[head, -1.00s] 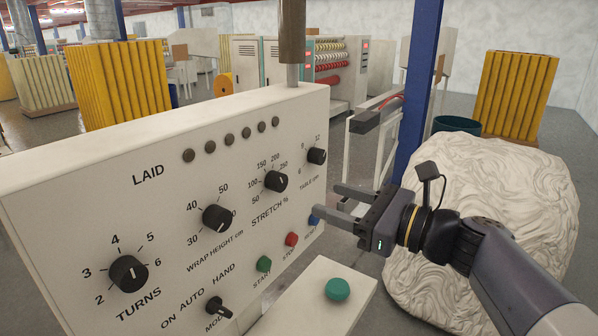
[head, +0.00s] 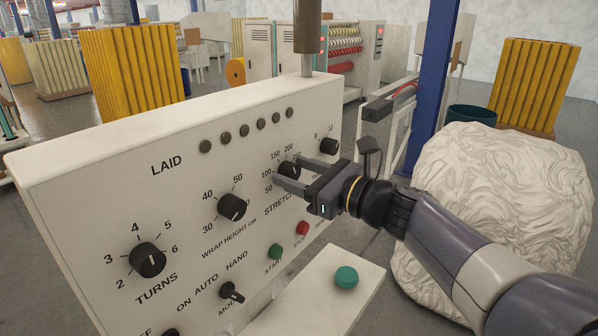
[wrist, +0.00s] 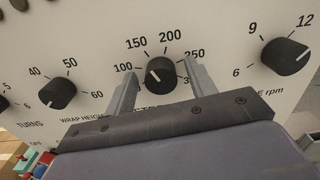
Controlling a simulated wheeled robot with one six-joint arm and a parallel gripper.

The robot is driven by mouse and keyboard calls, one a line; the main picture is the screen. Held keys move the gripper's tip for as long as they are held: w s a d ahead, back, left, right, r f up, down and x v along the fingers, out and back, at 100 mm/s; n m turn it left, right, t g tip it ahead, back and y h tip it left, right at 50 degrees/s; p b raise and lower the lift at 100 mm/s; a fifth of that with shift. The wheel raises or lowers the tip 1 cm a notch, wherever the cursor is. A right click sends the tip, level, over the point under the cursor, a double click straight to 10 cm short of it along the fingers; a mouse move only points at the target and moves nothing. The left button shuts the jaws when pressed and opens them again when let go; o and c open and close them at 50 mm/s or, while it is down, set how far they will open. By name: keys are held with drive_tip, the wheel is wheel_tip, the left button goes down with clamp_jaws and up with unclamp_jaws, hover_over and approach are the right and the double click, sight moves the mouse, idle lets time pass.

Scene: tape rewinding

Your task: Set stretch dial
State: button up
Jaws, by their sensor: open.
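The stretch dial (head: 289,170) is a black knob with a white pointer line on the white control panel (head: 100,180), ringed by numbers from 50 up past 250. In the wrist view the stretch dial (wrist: 161,74) sits between the two fingers, its pointer directed up and left, roughly between 100 and 150. My gripper (head: 302,172) is open, with one finger on each side of the dial. I cannot tell whether either finger touches it. The gripper hides part of the dial's lettering.
The wrap height dial (head: 232,207) is to the left and the table speed dial (head: 330,146) to the right. The mode switch (head: 232,291), green start button (head: 275,251) and red stop button (head: 303,228) lie below. A white wrapped bulk (head: 500,200) stands at right.

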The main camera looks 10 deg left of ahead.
drive_tip(key=c, duration=1)
drive_tip(key=shift+f+n+b, duration=0.1)
drive_tip(key=shift+n+b, duration=0.2)
drive_tip(key=shift+b, duration=0.15)
drive_tip(key=n+b, duration=0.3)
drive_tip(key=b, duration=0.1)
drive_tip(key=shift+s+f, duration=0.1)
drive_tip(key=shift+f, duration=0.1)
drive_tip(key=n+b, duration=0.3)
drive_tip(key=b, duration=0.1)
drive_tip(key=shift+r+n+b, duration=0.15)
drive_tip(key=shift+n+b, duration=1.1)
drive_tip(key=shift+n, duration=0.15)
